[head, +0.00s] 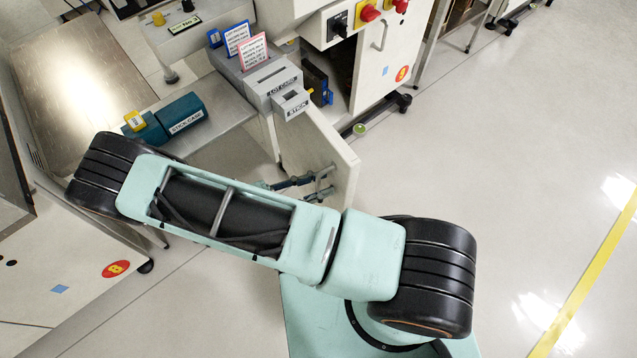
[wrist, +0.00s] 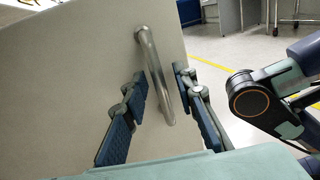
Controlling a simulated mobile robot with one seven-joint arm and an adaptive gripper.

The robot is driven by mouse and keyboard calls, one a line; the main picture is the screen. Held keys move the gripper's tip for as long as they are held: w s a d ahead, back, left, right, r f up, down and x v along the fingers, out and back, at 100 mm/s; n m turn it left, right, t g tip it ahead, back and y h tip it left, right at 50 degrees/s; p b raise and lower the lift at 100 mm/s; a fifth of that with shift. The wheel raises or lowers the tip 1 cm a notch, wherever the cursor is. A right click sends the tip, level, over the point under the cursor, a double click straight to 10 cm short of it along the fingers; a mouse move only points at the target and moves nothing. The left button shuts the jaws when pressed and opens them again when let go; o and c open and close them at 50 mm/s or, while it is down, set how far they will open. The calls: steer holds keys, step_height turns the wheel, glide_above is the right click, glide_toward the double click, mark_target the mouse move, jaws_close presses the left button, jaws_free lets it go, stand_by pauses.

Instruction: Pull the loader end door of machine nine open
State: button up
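The loader end door (head: 322,143) is a pale flat panel standing out at an angle from the machine's end, with the dark opening (head: 342,62) showing behind it. It fills the left of the wrist view (wrist: 75,85). Its metal bar handle (wrist: 152,68) runs down between the two fingers of my gripper (wrist: 161,84). The fingers are apart, one on each side of the bar, with visible space beside it; I see no clear grip. In the head view my gripper (head: 300,184) is at the door's face, partly hidden by my arm.
Grey boxes labelled LOT CARD (head: 273,84) and STICK (head: 291,104) sit above the door. A teal stick case (head: 181,114) lies on the bench at left. A white cabinet (head: 386,55) with a castor stands behind. The floor (head: 480,150) to the right is clear.

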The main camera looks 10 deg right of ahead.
steer(key=s+a, duration=0.2)
steer(key=a, duration=0.9)
steer(key=shift+s+a, duration=0.15)
steer(key=shift+a, duration=0.25)
